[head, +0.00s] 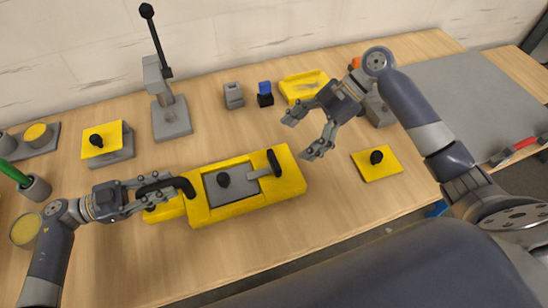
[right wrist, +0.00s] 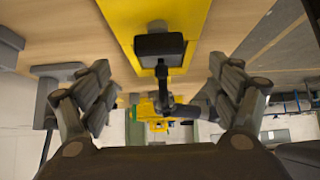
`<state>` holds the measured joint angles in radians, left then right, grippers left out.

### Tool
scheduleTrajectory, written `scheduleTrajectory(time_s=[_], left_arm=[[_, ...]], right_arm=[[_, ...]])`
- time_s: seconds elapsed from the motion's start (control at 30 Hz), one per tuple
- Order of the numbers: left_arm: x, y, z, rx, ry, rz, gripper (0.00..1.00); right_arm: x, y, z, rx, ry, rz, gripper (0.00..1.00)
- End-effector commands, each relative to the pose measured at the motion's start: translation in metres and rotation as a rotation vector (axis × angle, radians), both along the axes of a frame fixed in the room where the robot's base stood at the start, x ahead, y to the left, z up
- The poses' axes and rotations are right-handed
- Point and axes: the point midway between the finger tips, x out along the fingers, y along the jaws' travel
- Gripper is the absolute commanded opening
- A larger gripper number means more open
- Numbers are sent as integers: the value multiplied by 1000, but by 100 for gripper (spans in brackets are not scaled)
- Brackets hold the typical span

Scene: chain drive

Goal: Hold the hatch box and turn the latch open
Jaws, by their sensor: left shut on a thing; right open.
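The yellow hatch box (head: 245,208) lies on the table in the middle of the head view. The latch, a grey bar with a black handle (head: 274,163), sits at the panel's right side. My left gripper (head: 163,188) is shut on the black grip (head: 184,186) at the box's left end. My right gripper (head: 298,138) is open and empty, above and beyond the latch, apart from it. In the right wrist view a black block (right wrist: 160,45) on yellow shows between the open fingers; I cannot tell which part it is.
A yellow plate with a black knob (head: 377,162) lies right of the box. A grey lever stand (head: 171,118), small blocks (head: 234,95) and a yellow tray (head: 303,86) stand behind. A red-handled tool (head: 518,147) lies far right. The table in front of the box is clear.

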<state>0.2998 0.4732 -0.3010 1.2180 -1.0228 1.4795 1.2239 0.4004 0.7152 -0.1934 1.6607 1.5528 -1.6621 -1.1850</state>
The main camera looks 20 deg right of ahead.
Motion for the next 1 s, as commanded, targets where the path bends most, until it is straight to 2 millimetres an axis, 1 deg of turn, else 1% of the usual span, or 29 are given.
scheduleTrajectory(time_s=[0.03, 0.2, 0.4, 0.6, 0.87, 0.9, 0.97, 1.0], left_arm=[[0, 0, 1, -1, -1, 0, 0], [0, 0, 1, -1, -1, 0, 0], [0, 0, 1, -1, -1, -1, 0], [0, 0, 1, -1, -1, -1, 0], [0, 0, 1, -1, -1, -1, 0], [0, 0, 1, -1, -1, -1, 0], [0, 0, 1, -1, -1, -1, 0], [0, 0, 1, -1, -1, -1, 0]], right_arm=[[-1, 9, -8, 3, 3, 1, 83], [0, 34, -33, 3, 1, 0, 83], [0, 56, -55, 1, -1, -2, 83], [1, 65, -66, -1, -1, -3, 83], [1, 66, -67, -1, -2, -4, 83], [1, 66, -67, -1, -2, -4, 81], [1, 66, -67, -1, -2, -4, 67], [1, 66, -67, -1, -2, -4, 58]])
